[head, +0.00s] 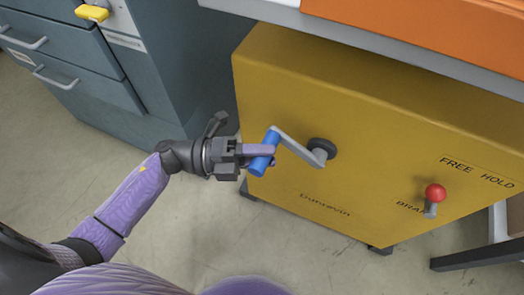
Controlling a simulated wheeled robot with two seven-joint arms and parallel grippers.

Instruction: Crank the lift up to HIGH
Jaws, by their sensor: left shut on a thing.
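The lift's yellow box (290,95) carries a crank (298,146) with a grey arm, a dark round hub (322,149) and a blue handle (261,160). The crank arm points up and to the left from the hub. My left gripper (262,154) is shut on the blue handle, with its fingers over the handle's middle. No HIGH mark or height scale shows in this view. My right gripper is not in view.
A red-knobbed brake lever (434,197) stands on the box's right side, near "FREE" and "HOLD" labels. A grey tabletop (390,48) with an orange thing (430,30) overhangs the box. Blue-grey drawers (70,55) stand at left. Floor shows between.

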